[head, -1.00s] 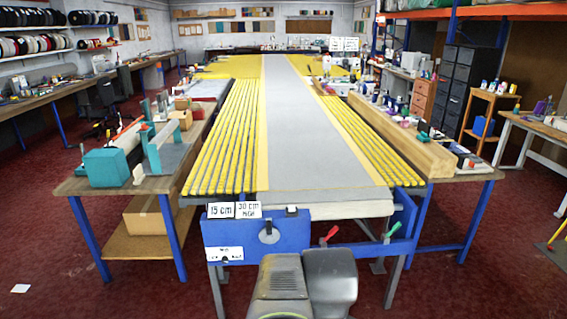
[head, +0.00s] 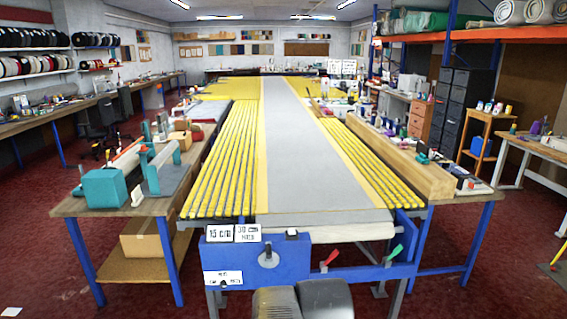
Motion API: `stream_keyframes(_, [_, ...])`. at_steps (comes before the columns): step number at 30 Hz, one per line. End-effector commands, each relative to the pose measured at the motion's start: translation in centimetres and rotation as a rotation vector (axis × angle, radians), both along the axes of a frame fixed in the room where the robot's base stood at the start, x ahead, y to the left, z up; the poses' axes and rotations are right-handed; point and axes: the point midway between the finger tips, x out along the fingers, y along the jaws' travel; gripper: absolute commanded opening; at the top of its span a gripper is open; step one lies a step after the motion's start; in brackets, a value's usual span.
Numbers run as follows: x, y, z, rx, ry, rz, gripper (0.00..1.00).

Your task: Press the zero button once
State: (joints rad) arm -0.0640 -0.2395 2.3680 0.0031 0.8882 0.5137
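A blue front panel (head: 300,266) is fixed across the near end of the long table. It carries a round dark knob (head: 268,257) and a small dark box with a white top (head: 292,234). White signs reading 15 cm (head: 219,233) and 30 cm (head: 247,233) stand on its top edge. A white label (head: 222,278) hangs at its lower left, too small to read fully. I cannot make out which part is the zero button. My gripper is not in view; only grey parts of my own body show at the bottom.
A red lever (head: 330,257) and a green lever (head: 393,254) stick out from the panel's right side. A side table (head: 130,206) with teal-ended equipment stands left, and a wooden beam (head: 425,178) lies right. Red floor is open on both sides.

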Motion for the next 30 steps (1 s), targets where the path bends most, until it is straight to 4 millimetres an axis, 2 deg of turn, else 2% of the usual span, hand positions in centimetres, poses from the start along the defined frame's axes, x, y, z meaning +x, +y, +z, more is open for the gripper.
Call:
stream_keyframes(1, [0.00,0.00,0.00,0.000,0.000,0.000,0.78])
stream_keyframes(2, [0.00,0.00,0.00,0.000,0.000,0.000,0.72])
stream_keyframes(13, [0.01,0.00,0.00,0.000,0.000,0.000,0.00])
stream_keyframes(30, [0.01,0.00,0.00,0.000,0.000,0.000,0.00])
